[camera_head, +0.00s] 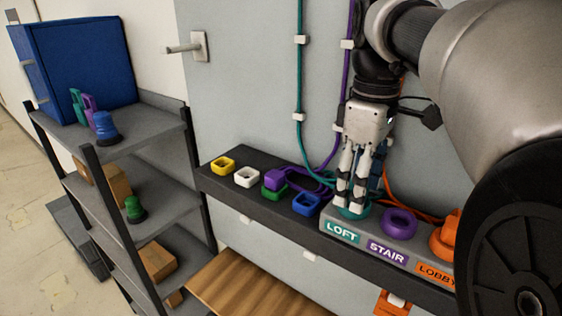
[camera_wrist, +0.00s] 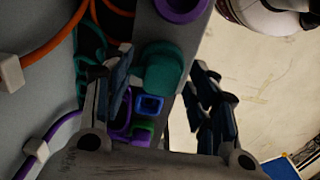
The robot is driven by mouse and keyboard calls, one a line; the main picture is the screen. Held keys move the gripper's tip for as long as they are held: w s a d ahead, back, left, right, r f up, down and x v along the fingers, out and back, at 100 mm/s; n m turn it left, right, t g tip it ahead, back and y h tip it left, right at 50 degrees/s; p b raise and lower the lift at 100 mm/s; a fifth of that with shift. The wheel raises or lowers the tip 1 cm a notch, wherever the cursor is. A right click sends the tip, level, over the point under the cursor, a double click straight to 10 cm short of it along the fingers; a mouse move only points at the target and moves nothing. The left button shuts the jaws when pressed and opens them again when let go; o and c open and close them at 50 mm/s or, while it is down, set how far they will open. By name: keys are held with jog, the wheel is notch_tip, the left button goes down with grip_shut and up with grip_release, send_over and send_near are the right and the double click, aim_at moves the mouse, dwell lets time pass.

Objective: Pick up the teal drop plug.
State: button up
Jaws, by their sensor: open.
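The teal drop plug (camera_wrist: 163,68) stands between the fingers of my gripper in the wrist view. In the head view only a teal part (camera_head: 352,212) shows below the fingertips, behind the LOFT label (camera_head: 342,232). My gripper (camera_head: 352,190) points down there and is open. In the wrist view, its dark fingers (camera_wrist: 160,90) lie on either side of the plug, with no clear contact. The fingers hide much of the plug in the head view. A teal cord (camera_head: 299,80) runs down the wall towards it.
Blue (camera_head: 306,204), white (camera_head: 246,177) and yellow (camera_head: 223,165) sockets line the ledge to the left. A purple plug (camera_head: 276,180) sits by the green socket (camera_head: 275,193). Shelves stand far left.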

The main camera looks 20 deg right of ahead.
jog(key=shift+s+r, duration=0.2)
jog(key=shift+s, duration=0.05)
jog(key=shift+c, duration=0.9)
jog(key=shift+w, duration=0.15)
jog(key=c, duration=1)
notch_tip(320, 180, up, 10)
jog(key=shift+f+p, duration=0.1)
jog(key=shift+p, duration=0.9)
jog(key=shift+p, duration=0.3)
